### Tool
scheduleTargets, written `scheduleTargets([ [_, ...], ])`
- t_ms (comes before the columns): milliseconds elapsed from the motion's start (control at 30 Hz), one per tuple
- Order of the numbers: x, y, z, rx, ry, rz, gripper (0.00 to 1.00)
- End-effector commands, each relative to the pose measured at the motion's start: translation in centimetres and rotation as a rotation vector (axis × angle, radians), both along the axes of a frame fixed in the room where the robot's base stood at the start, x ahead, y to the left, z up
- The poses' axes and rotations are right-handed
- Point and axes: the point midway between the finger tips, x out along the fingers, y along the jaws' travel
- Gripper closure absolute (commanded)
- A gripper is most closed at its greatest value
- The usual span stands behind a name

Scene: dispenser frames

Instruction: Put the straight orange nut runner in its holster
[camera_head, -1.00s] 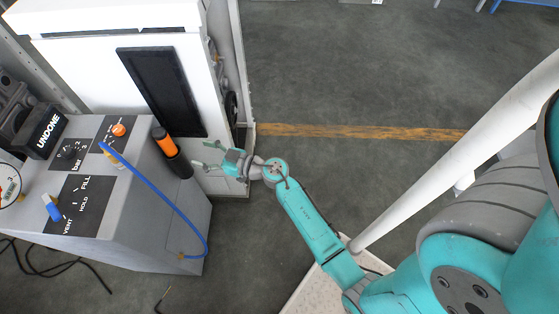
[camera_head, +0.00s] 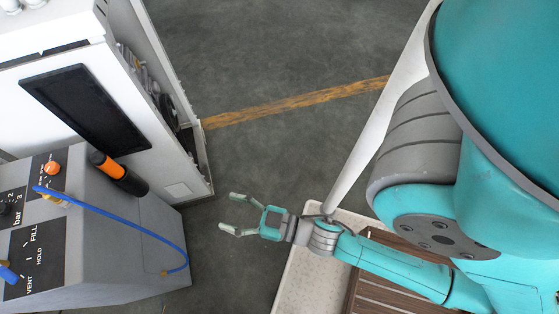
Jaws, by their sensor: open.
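The straight orange nut runner (camera_head: 108,166) is at the upper right edge of the grey dispenser cabinet. Its orange body has a black top end and leans slightly in the picture. Its lower part runs into a black sleeve-like holster (camera_head: 132,183) on the cabinet's side; how deep it sits cannot be told. My gripper (camera_head: 228,212) is open and empty, well to the right of the nut runner and apart from it, above the floor. Its two fingers point left toward the cabinet.
The grey cabinet (camera_head: 120,245) carries knobs and a looping blue hose (camera_head: 150,232) below the nut runner. A white machine (camera_head: 170,165) with a black panel stands behind. A light tray-like surface (camera_head: 305,270) lies below my arm. Grey floor is clear between.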

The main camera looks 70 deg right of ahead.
Motion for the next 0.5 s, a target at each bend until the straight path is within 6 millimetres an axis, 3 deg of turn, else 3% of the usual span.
scheduleTargets([
  [100, -4.0, -0.2, 0.9, -0.001, 0.066, -0.035, 0.34],
  [300, -9.6, -0.8, 2.7, -0.018, 0.195, -0.075, 0.34],
  [500, -13.0, -1.2, 4.0, -0.035, 0.299, -0.081, 0.34],
])
